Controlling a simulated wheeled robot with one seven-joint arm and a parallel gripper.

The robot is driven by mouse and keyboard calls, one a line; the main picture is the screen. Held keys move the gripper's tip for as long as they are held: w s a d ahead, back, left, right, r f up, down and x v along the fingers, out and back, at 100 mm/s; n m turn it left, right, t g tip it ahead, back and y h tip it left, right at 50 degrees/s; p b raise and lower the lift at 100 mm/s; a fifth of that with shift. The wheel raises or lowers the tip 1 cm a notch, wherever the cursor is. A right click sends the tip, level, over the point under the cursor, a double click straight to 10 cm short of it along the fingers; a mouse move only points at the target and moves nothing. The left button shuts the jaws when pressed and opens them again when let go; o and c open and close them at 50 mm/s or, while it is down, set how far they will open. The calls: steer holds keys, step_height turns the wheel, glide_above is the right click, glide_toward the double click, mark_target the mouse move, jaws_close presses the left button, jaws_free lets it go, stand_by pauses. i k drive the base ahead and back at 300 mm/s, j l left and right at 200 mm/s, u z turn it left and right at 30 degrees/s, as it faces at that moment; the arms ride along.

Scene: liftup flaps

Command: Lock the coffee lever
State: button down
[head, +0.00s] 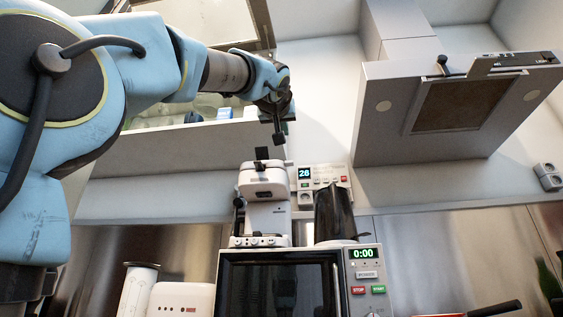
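My gripper (279,138) points down just above the machine, slightly right of and higher than the black piece. A gap shows between them in the picture. I cannot make out two separate fingertips, and nothing is clearly held.
The microwave (366,254) fills the lower middle. A dark jug (336,214) stands right of the coffee machine. A white toaster (180,302) is at the lower left. A cabinet with raised flap (175,152) is behind my arm; a range hood (385,140) hangs at right.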

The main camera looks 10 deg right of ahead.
mark_target(262, 152)
steer(key=k+j, duration=0.2)
steer(key=k, duration=0.3)
steer(key=k+j, duration=0.2)
steer(key=k, duration=0.25)
